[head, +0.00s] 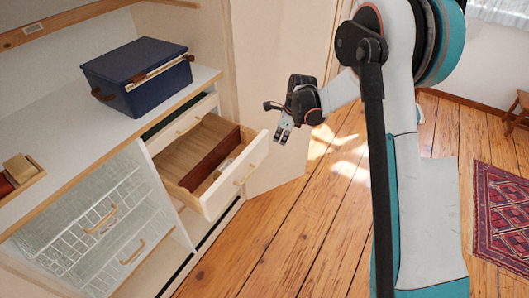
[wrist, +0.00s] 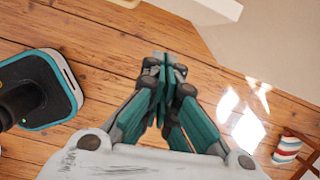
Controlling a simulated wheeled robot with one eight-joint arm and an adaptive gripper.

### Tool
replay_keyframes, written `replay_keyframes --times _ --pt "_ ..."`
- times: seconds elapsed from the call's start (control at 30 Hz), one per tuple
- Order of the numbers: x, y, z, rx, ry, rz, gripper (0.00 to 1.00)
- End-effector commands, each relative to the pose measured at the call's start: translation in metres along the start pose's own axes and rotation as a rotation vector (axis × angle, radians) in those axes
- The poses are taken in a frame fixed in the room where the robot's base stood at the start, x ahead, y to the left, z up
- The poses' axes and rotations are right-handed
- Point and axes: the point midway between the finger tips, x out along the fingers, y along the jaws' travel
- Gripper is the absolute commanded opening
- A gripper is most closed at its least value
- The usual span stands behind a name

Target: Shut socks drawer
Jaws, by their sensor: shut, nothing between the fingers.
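The pulled-out drawer (head: 229,190) has a white front with a pale wooden handle (head: 245,175). It sticks out of the wardrobe unit over the floor. A red-brown divider (head: 212,160) runs inside it, with a small pale item partly hidden behind the front; I cannot tell if it is socks. My gripper (head: 284,133) is shut and empty, pointing down in the air to the right of the drawer front, apart from it. In the wrist view the closed fingertips (wrist: 166,62) show above the wooden floor.
A blue box (head: 138,77) stands on the white shelf above. A tall pale door panel (head: 285,80) stands behind my gripper. The floor (head: 270,235) in front is clear. A patterned rug (head: 500,215) lies right.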

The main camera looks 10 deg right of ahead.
Motion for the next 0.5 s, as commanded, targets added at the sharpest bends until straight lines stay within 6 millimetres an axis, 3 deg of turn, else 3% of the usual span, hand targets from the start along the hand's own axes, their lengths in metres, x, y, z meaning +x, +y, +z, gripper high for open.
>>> replay_keyframes --times 0.1,0.5 --pt "0.025 -0.004 0.000 0.085 0.003 0.019 0.00" --pt "0.070 -0.004 -0.002 0.148 0.007 0.033 0.00"
